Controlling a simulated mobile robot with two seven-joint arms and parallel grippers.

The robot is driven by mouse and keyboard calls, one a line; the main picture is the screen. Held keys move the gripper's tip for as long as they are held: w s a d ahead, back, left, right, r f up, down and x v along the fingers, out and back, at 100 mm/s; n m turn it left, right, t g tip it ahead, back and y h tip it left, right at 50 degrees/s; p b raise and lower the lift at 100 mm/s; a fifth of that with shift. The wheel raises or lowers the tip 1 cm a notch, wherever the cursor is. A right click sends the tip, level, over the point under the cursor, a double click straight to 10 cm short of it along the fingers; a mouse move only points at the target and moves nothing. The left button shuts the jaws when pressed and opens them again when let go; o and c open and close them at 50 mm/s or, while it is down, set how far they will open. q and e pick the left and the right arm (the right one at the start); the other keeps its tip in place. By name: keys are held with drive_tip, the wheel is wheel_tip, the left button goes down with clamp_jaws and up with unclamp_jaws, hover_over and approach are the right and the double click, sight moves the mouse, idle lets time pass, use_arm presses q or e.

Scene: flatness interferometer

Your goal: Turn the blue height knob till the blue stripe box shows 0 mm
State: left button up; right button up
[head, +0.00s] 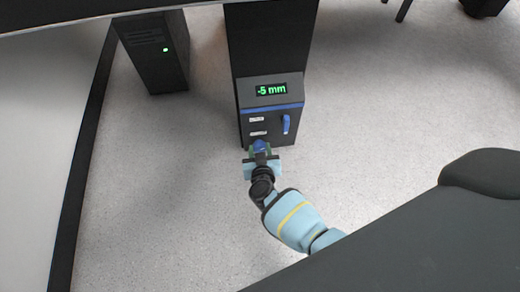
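The blue stripe box (244,119) is dark grey with a blue stripe, and stands at the upper middle of the head view. Its green display (271,89) reads -5 mm. A blue knob (260,145) shows low on the front of the box, partly hidden by my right gripper. My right gripper (261,152) is at this knob with its fingers around it; the view is too small to tell whether they press on it. A blue lever-like handle (286,124) is on the right of the box front. My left gripper is not in view.
A dark tabletop edge (80,14) crosses the top left. Grey speckled floor (160,190) around the box is clear.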

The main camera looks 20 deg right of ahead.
drive_tip(key=c, duration=0.4)
drive_tip(key=shift+o, duration=0.2)
drive_tip(key=shift+m+y, duration=0.5)
drive_tip(key=shift+m, duration=0.1)
drive_tip(key=shift+d+m+y, duration=0.15)
drive_tip(key=shift+m+y, duration=0.15)
drive_tip(key=shift+m, duration=0.2)
drive_tip(key=shift+f+m+t+y+b, duration=0.15)
drive_tip(key=shift+m+t+y+b, duration=0.25)
drive_tip(key=shift+m+y+b, duration=0.4)
drive_tip(key=shift+d+m+t+y+b, duration=0.1)
drive_tip(key=shift+m+t+y+b, duration=0.2)
drive_tip(key=shift+m+b, duration=0.5)
drive_tip(key=shift+m+t+y, duration=0.4)
drive_tip(key=shift+m+y, duration=0.3)
drive_tip(key=shift+m, duration=0.6)
